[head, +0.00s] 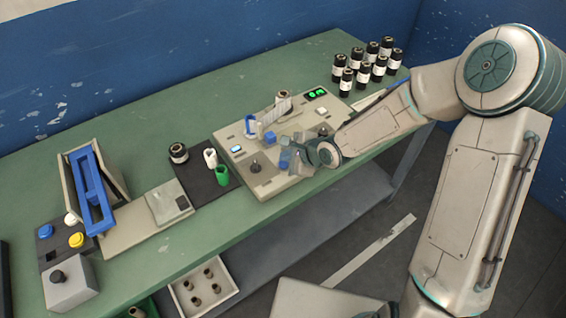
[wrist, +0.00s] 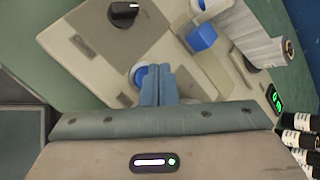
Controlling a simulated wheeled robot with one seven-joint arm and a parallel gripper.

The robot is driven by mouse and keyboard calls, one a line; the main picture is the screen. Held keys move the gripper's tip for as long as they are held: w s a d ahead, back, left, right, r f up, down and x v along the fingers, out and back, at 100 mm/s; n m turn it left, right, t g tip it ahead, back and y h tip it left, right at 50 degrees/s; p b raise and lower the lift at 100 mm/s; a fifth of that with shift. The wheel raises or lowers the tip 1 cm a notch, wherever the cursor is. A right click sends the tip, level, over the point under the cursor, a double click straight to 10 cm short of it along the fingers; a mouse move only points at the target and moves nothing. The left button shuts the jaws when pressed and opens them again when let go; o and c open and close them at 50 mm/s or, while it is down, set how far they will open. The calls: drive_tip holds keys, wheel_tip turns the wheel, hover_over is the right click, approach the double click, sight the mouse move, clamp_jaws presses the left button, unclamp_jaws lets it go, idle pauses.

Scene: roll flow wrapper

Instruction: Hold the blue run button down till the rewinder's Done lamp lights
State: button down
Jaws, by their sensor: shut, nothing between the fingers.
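The rewinder (head: 272,181) is a beige machine on the green bench. Its blue run button (wrist: 139,74) has a pale ring and shows in the wrist view just left of my fingertips, partly covered by them. My gripper (wrist: 158,70) is shut and empty, its fingers pointing down at the panel by the button; I cannot tell whether they touch it. In the head view my gripper (head: 288,155) is over the front of the rewinder and hides the button area. A small pale-blue lit window (head: 236,149) is on the left of the panel; no Done label is readable.
A black knob (wrist: 124,11), a blue block (wrist: 202,36) and a film roll (wrist: 255,45) are on the rewinder near my fingers. A green display (head: 317,94) glows at its back. Several black rolls (head: 367,66) stand behind. A blue-framed device (head: 92,190) is far left.

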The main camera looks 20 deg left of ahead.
drive_tip(key=shift+f, duration=0.15)
drive_tip(key=shift+f, duration=0.3)
